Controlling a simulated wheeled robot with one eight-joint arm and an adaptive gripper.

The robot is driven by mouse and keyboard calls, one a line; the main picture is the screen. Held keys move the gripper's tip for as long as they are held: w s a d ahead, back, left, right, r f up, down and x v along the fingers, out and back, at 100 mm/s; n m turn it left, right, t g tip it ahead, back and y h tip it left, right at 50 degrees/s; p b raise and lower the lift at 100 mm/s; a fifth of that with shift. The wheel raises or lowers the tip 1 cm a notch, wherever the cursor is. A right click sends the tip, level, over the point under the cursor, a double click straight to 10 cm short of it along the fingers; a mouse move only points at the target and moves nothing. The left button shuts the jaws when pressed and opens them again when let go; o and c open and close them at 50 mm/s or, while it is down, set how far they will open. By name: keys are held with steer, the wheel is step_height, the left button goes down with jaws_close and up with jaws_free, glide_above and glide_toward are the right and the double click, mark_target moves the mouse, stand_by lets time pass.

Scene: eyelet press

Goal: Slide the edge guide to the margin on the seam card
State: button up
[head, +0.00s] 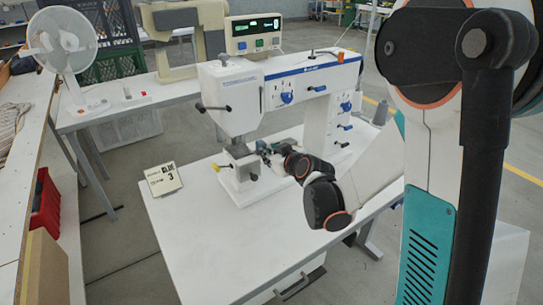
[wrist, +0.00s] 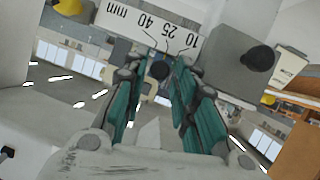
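In the wrist view my gripper (wrist: 158,68) is open, its two teal fingers on either side of a small dark round knob (wrist: 159,70), with a gap visible on each side. The knob appears to belong to the edge guide; the guide's body is hidden. Behind it is a white scale plate (wrist: 128,18) marked 10, 25, 40 mm; I cannot tell the guide's reading. In the head view my gripper (head: 264,149) is at the press's base, its fingertips small and partly hidden. The seam card (head: 163,180) stands on the table's left, showing a large 3; its smaller print is unclear.
The white eyelet press (head: 232,98) stands over the white table (head: 190,235), its head above my gripper. A dark cylinder (wrist: 257,58) is close right of my fingers. The table's front is clear.

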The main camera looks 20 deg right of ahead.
jaws_close()
steer(key=shift+w+d, duration=0.3)
steer(key=shift+d, duration=0.5)
jaws_free()
steer(key=shift+d, duration=0.2)
